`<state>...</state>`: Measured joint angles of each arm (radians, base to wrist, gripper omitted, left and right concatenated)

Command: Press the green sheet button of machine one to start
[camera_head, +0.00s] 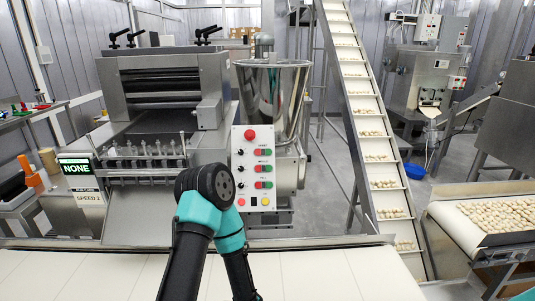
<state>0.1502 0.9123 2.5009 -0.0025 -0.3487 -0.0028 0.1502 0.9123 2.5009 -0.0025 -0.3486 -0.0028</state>
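The machine's white control panel (252,168) faces me at the middle of the view. A large red button (250,135) sits at its top. Below are rows of a black knob with green and red buttons; the top row's button pair (263,153) shows clear of my arm. The row labels are too small to read surely, so I cannot tell which green one is the sheet button. One of my teal and black arms bends in front of the machine, just left of the panel's lower part. Neither gripper shows.
A status sign (76,166) reads NONE, with SPEED 2 below. A steel hopper (272,95) stands behind the panel. A pale conveyor belt (320,277) crosses the front. An inclined conveyor (372,145) carries pasta at the right, beside another loaded belt (500,215).

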